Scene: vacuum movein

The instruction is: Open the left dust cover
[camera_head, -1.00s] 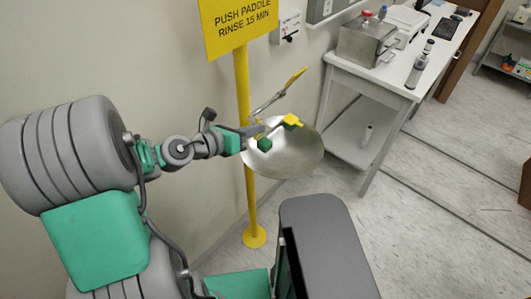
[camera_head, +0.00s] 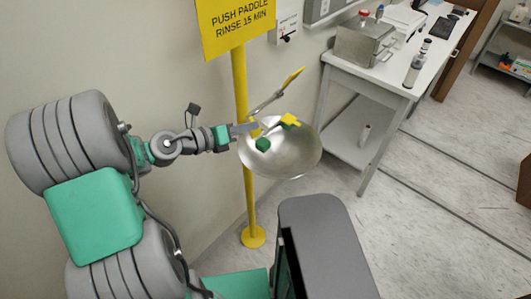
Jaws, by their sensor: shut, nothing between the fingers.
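An eyewash station with a steel bowl (camera_head: 290,160) stands on a yellow post (camera_head: 243,205). Over the bowl is a green cap-like piece (camera_head: 262,145), which looks like a dust cover on the left. A yellow fitting (camera_head: 289,121) sits further right over the bowl. I cannot tell clearly whether either cover is open or closed. My gripper (camera_head: 252,128) is shut and empty at the bowl's upper left rim, just above and left of the green piece. Its fingertips partly overlap yellow parts there, and contact cannot be told.
A yellow paddle (camera_head: 291,78) on a metal arm rises behind the bowl. A yellow sign (camera_head: 236,27) hangs above. A white table (camera_head: 400,82) with equipment stands to the right against the wall.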

